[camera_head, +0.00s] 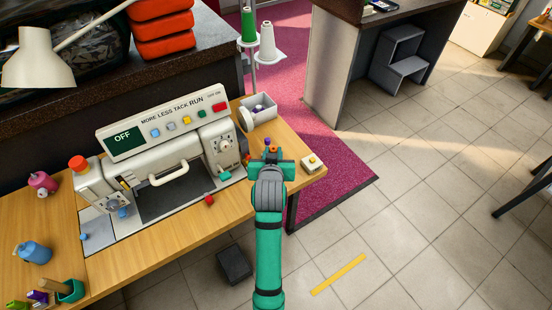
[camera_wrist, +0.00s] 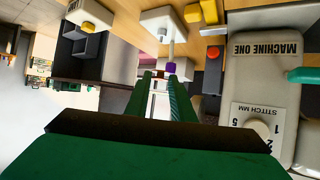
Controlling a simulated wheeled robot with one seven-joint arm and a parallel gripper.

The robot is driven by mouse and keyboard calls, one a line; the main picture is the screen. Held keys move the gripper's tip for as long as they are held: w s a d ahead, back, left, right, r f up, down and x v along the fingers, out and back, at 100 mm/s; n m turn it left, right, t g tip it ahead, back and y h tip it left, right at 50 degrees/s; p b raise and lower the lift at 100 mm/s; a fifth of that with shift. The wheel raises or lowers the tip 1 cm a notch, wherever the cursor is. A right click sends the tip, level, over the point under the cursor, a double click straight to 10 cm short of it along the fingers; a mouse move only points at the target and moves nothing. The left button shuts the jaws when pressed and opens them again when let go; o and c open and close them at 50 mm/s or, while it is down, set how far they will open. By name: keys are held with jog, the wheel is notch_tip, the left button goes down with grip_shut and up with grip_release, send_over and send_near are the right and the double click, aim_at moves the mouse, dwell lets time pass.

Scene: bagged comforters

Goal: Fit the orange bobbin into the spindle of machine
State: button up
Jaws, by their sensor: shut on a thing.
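The sewing machine (camera_head: 165,165), with an OFF display, stands on the wooden table left of my gripper. Its MACHINE ONE side (camera_wrist: 262,75) shows upside down in the wrist view. My gripper (camera_head: 271,158) is shut over the table's right part, beside the machine's right end.
A white bin (camera_head: 262,120) with small items stands behind my gripper. A white block with a yellow button (camera_head: 312,162) sits to the right, near the table edge. Thread cones (camera_head: 267,45) stand behind.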

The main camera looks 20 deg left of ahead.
jog(key=shift+w+f, duration=0.75)
jog(key=shift+f, duration=0.15)
jog(key=shift+w+f, duration=0.15)
jog(key=shift+f, duration=1.5)
jog(key=shift+f, duration=0.15)
jog(key=shift+f, duration=0.3)
jog(key=shift+f, duration=0.2)
jog(key=o, duration=1)
jog(key=shift+r, duration=0.15)
